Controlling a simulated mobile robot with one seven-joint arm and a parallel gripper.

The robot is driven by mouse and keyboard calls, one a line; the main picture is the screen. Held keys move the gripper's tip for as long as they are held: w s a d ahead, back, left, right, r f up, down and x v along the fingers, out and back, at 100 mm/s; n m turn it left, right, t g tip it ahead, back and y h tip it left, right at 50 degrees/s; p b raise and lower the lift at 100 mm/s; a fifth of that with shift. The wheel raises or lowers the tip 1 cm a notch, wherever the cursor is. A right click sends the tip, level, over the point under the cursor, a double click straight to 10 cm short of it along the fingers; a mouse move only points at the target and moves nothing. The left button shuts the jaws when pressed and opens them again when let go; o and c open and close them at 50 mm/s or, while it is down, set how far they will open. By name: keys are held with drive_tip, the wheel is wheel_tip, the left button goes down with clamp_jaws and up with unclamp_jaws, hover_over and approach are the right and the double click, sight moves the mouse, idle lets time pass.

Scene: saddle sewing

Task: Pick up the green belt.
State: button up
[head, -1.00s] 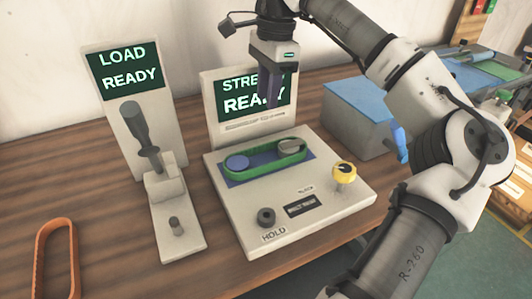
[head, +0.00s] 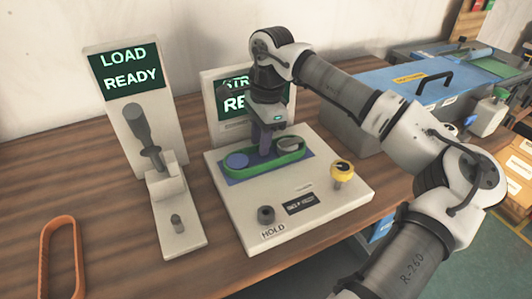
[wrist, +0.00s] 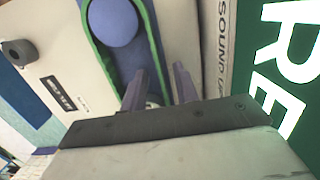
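The green belt (head: 275,165) is looped around two round pulleys on a blue plate of the right-hand machine. It also shows in the wrist view (wrist: 151,36), around a blue pulley (wrist: 113,22). My gripper (head: 266,147) is low over the belt's far side and points down. In the wrist view, its two purple fingers (wrist: 160,86) are apart, with the belt's far run seeming to pass between them. Contact between the fingers and the belt cannot be made out.
The machine's upright screen (head: 225,95) stands close behind my gripper. A lever station (head: 165,185) stands to the left. An orange belt (head: 62,255) lies on the table.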

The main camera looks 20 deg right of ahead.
clamp_jaws()
idle(0.3)
